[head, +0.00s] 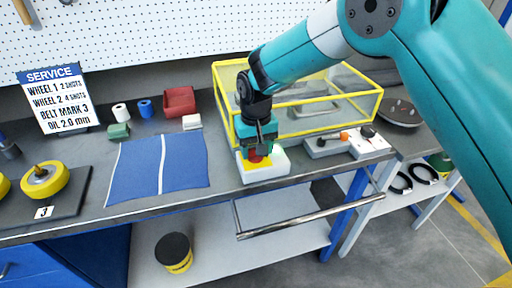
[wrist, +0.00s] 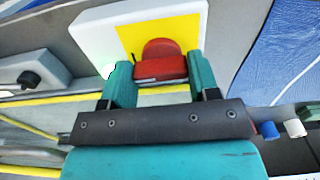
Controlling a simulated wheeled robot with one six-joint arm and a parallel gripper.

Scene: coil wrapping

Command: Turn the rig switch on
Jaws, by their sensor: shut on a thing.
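The rig switch is a white box (head: 264,176) with a yellow plate (wrist: 187,35) and a red knob (wrist: 160,60), at the front edge of the bench below the yellow-framed guard. My gripper (head: 259,152) points down onto it. In the wrist view, the two teal fingers of my gripper (wrist: 158,66) stand on either side of the red knob and are shut on it. In the head view the fingers hide most of the knob. A faint green tint shows at the box's edge beside one finger in the wrist view. I cannot tell the knob's exact setting.
The yellow-framed clear guard (head: 325,102) stands just behind the switch. A blue mat (head: 135,166) lies to the left. A metal rail (head: 310,218) runs below the bench edge.

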